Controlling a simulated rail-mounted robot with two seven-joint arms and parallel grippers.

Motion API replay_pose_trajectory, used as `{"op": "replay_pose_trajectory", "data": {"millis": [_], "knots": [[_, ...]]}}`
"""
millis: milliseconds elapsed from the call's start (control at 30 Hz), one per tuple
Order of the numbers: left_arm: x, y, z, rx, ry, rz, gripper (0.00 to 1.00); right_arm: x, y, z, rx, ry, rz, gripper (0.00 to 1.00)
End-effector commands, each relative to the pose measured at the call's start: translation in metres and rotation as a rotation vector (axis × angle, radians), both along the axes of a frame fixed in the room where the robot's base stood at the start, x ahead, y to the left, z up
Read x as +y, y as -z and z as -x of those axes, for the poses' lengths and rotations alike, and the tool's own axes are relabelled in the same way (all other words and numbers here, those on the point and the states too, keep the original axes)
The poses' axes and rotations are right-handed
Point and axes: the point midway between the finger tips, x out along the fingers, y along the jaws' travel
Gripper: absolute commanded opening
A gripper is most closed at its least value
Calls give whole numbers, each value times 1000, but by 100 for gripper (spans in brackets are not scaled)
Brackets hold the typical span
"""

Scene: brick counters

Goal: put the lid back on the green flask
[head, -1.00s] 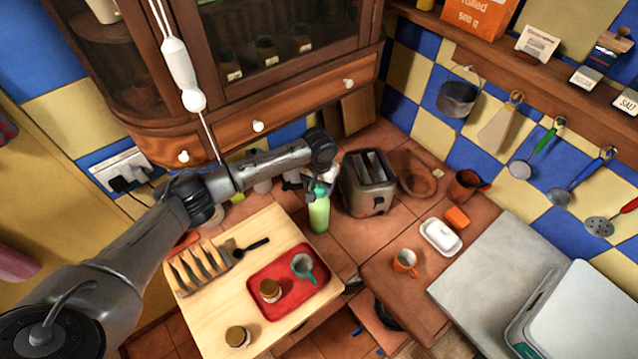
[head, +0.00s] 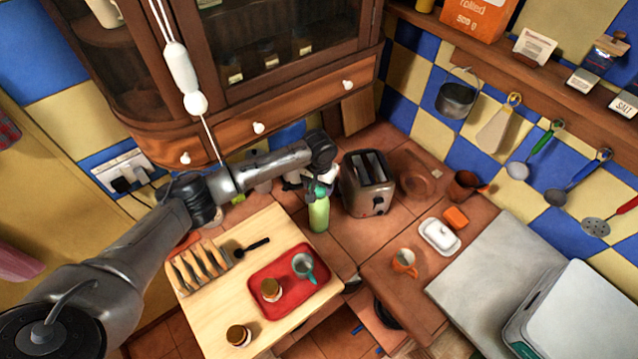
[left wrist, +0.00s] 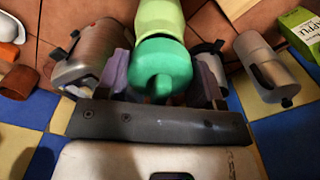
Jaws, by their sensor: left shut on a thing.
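The green flask (head: 319,214) stands upright on the tiled counter, just left of the toaster. Its pale green body also shows at the top of the left wrist view (left wrist: 160,18). The teal lid (left wrist: 160,68) is between the two fingers of my left gripper (left wrist: 163,82), which is shut on it. In the head view the left gripper (head: 317,186) is right at the flask's top, with the lid in line with the body. Whether the lid is fully seated or slightly above the neck, I cannot tell. My right gripper is not in view.
The toaster (head: 368,183) stands close to the right of the flask. A wooden board (head: 205,308) in front holds a toast rack (head: 200,268) and a red tray (head: 293,296) with a mug. The cabinet (head: 240,130) is close behind and above my arm.

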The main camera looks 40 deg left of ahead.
Motion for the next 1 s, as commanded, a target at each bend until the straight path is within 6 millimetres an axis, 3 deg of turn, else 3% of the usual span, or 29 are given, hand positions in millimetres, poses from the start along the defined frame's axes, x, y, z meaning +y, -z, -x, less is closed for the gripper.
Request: {"op": "replay_pose_trajectory", "data": {"millis": [1000], "knots": [[0, -1, 0, 1, -1, 0, 39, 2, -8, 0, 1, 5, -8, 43]]}}
